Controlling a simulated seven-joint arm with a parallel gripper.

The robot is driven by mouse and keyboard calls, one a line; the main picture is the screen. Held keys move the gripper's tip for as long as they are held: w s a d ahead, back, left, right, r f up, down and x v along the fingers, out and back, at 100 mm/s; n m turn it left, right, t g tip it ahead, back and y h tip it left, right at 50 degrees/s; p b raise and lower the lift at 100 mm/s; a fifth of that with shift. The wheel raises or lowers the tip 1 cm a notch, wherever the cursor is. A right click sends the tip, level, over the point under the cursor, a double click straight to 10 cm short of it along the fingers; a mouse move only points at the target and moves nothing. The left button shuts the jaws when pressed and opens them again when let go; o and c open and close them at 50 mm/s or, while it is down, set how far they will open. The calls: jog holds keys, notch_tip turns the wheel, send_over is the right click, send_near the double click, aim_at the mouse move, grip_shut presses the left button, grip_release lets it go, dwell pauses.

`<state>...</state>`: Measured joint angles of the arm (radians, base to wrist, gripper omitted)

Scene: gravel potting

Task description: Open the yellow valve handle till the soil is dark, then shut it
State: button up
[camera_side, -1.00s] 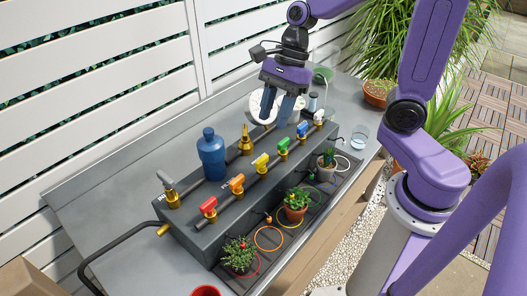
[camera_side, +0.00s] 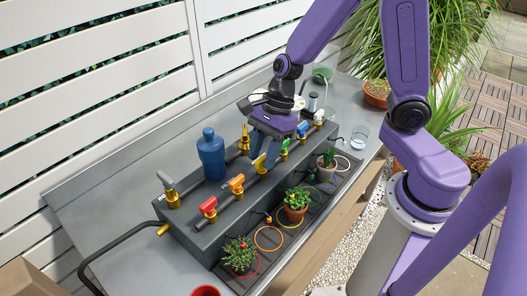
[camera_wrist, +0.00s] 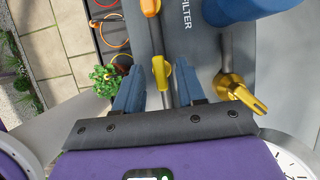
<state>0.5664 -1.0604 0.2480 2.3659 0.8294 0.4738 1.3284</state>
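The yellow valve handle (camera_side: 261,162) sits on its pipe on the grey manifold block, between the orange and green handles. In the wrist view the yellow handle (camera_wrist: 161,73) lies lengthwise along the pipe. My gripper (camera_side: 265,161) is over it, pointing down. Its fingers are open, one on each side of the handle, with visible gaps in the wrist view (camera_wrist: 158,76). A leafy plant in a terracotta pot (camera_side: 295,213) stands at the yellow ring (camera_side: 289,222). Leaves hide most of its soil, so I cannot tell its shade.
Orange (camera_side: 236,183), red (camera_side: 208,206), green (camera_side: 284,146) and blue (camera_side: 302,129) handles flank the yellow one. A blue bottle (camera_side: 211,156) and a brass valve (camera_wrist: 238,92) stand close behind.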

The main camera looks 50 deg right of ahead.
grip_shut()
jog(key=shift+n, duration=0.3)
jog(key=n+g, duration=0.1)
jog(key=n, duration=0.2)
jog(key=shift+w+g, duration=0.15)
jog(key=shift+g, duration=0.15)
jog(key=n, duration=0.2)
jog(key=n+g+h, duration=0.1)
jog(key=n, duration=0.2)
jog(key=shift+w+a+g, duration=0.1)
jog(key=shift+g, duration=0.2)
jog(key=n, duration=0.2)
jog(key=n+g+h, duration=0.1)
jog(key=n, duration=0.1)
jog(key=shift+a+n+h, duration=0.1)
jog(key=shift+n+h, duration=0.2)
jog(key=n+h, duration=0.1)
jog(key=n, duration=0.3)
jog(key=shift+a+n+h, duration=0.1)
jog(key=shift+n+h, duration=0.2)
jog(key=shift+h, duration=0.1)
